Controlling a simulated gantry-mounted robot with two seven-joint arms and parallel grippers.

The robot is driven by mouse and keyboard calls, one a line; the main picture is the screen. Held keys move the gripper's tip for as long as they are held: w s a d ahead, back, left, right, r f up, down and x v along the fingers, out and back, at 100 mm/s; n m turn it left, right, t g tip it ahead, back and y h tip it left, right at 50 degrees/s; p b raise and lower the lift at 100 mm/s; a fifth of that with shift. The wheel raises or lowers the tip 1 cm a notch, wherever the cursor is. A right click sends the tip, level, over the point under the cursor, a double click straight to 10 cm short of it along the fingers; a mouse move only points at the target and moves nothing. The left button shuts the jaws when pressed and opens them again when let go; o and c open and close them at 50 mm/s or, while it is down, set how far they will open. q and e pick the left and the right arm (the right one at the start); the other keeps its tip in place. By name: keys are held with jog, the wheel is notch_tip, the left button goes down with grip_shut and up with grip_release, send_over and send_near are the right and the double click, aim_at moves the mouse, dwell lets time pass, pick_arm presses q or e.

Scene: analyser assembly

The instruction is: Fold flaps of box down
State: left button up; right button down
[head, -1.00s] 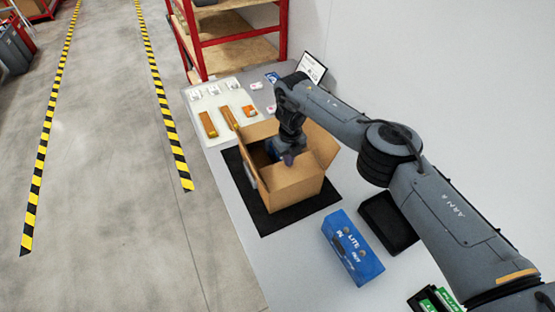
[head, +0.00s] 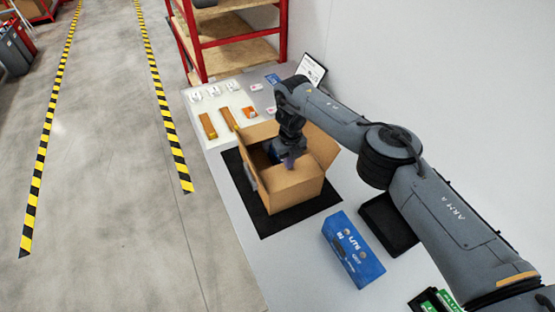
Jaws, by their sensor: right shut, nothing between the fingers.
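An open brown cardboard box (head: 292,189) stands on a black mat (head: 258,217) on the table. One flap (head: 321,146) stands up on its right side, and another flap (head: 249,172) stands along its left side. A flap at the back (head: 260,132) also shows. My right gripper (head: 288,163) is over the box opening, pointing down, near the front edge. It is shut and empty. A dark blue item (head: 272,152) shows inside the box, partly hidden by the gripper. My left gripper is not in view.
A blue printed box (head: 352,250) lies on the table in front of the mat, beside a black tray (head: 388,225). Orange and white parts lie on a white board (head: 215,118) behind the box. A red-framed shelf (head: 230,42) stands at the back.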

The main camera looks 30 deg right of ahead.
dwell(0.5)
notch_tip(320, 180, up, 7)
jog(key=p, duration=0.7)
jog(key=shift+r, duration=0.2)
